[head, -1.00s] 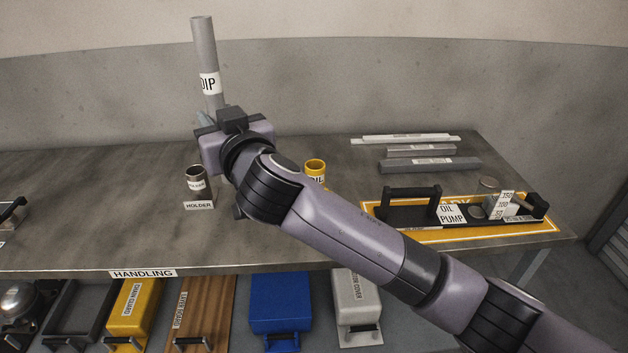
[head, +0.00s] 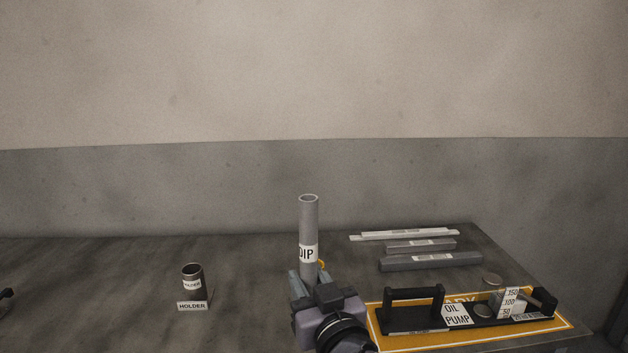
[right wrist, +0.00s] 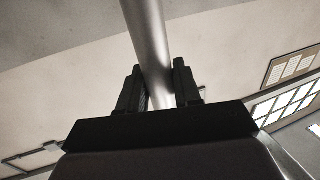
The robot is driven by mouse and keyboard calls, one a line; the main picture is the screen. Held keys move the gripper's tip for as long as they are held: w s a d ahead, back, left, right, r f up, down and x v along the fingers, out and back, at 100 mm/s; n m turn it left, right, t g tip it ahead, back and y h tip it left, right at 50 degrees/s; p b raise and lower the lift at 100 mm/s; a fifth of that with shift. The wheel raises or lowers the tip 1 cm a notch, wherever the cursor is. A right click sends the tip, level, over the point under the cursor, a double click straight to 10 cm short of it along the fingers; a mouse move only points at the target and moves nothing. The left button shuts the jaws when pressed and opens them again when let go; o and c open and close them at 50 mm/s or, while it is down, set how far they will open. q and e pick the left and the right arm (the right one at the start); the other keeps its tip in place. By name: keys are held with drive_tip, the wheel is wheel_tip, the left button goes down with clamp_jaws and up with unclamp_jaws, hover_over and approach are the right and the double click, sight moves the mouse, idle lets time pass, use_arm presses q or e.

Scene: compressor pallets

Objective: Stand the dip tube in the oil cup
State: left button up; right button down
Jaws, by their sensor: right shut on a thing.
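The dip tube (head: 309,223) is a grey hollow pipe with a white DIP label, and it stands upright in the head view. My right gripper (head: 309,282) is shut on it below the label. In the right wrist view the tube (right wrist: 148,40) runs up from between the two fingers (right wrist: 159,88). Only a sliver of the yellow oil cup (head: 322,265) shows, just right of and behind the tube. The tube's lower end is hidden by the gripper, so I cannot tell where it is relative to the cup.
A dark holder cup (head: 192,279) with a HOLDER sign stands to the left, empty-looking. The bench between holder and gripper is clear.

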drive_tip(key=s+d+f+m+h, duration=0.1)
drive_tip(key=s+d+f+h, duration=0.1)
drive_tip(key=d, duration=0.5)
drive_tip(key=s+d+f+m+h, duration=0.1)
drive_tip(key=s+d+f+h, duration=0.1)
drive_tip(key=s+d, duration=0.4)
drive_tip(key=s+d+f+m+t+h, duration=0.1)
drive_tip(key=s+d+f, duration=0.3)
drive_tip(key=d, duration=0.5)
drive_tip(key=shift+s+f+m+h, duration=0.2)
drive_tip(key=shift+f+m+h, duration=0.1)
drive_tip(key=shift+m+h, duration=0.3)
use_arm(q)
drive_tip(key=c, duration=0.4)
drive_tip(key=shift+a, duration=0.1)
